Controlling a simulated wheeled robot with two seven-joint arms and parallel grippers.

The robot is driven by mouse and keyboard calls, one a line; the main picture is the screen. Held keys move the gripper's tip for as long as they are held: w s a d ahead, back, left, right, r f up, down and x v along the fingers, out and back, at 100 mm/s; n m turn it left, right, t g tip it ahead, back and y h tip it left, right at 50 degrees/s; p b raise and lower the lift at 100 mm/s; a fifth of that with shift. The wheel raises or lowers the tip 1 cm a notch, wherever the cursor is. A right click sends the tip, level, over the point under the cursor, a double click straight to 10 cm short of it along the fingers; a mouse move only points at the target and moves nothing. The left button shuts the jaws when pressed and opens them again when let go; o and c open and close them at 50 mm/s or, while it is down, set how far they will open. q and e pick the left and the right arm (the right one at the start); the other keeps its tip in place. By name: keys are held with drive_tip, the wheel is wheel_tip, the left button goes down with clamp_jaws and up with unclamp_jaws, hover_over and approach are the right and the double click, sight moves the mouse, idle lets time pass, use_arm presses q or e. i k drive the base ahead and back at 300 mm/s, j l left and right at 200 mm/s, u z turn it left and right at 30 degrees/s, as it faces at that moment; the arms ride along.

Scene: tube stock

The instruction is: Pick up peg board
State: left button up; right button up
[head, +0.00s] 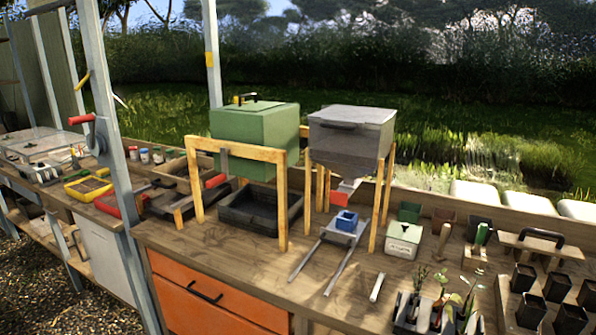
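A flat wooden board (520,241) with a black arched handle on top is at the right of the bench, behind several black square pots. It looks most like the peg board, but I cannot see pegs clearly on its underside. It seems raised a little above the bench top. Neither of my grippers shows in the head view, and nothing is seen touching the board.
Several black pots (531,309) stand in front of the board. A small wooden block with a green-topped tool (481,234) and a wooden dibber (443,241) stand left of it. A grey hopper (350,135) and green bin (254,135) stand further left on frames.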

sight(538, 247)
drive_tip(key=z, duration=1.55)
